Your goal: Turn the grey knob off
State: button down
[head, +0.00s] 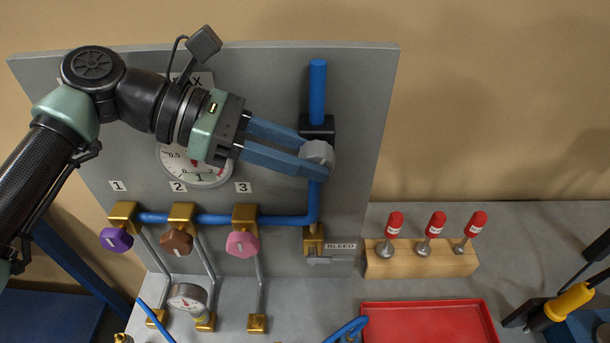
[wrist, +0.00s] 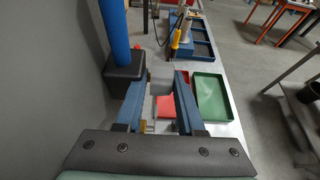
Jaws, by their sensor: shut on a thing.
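The grey knob (head: 319,153) sits on the front of a black valve block (head: 317,127) on the vertical blue pipe, at the right of the grey panel. My gripper (head: 305,152) reaches it from the left, with its two blue fingers shut on the knob's sides. In the wrist view the knob (wrist: 161,76) shows between the fingertips (wrist: 162,82), beside the black block (wrist: 124,72). The fingers partly hide the knob, and I cannot tell its turned position.
Purple (head: 117,239), brown (head: 176,242) and pink (head: 242,243) knobs sit on brass valves below. A dial gauge (head: 205,180) is partly behind my gripper. A wooden block (head: 420,262) with red-handled tools and a red tray (head: 425,320) stand on the bench.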

jog(key=shift+f+h+b, duration=0.15)
jog(key=shift+h+b, duration=0.35)
jog(key=shift+b, duration=0.15)
jog(key=c, duration=0.5)
grip_release()
jog(key=b+v, duration=0.3)
jog(key=v, duration=1)
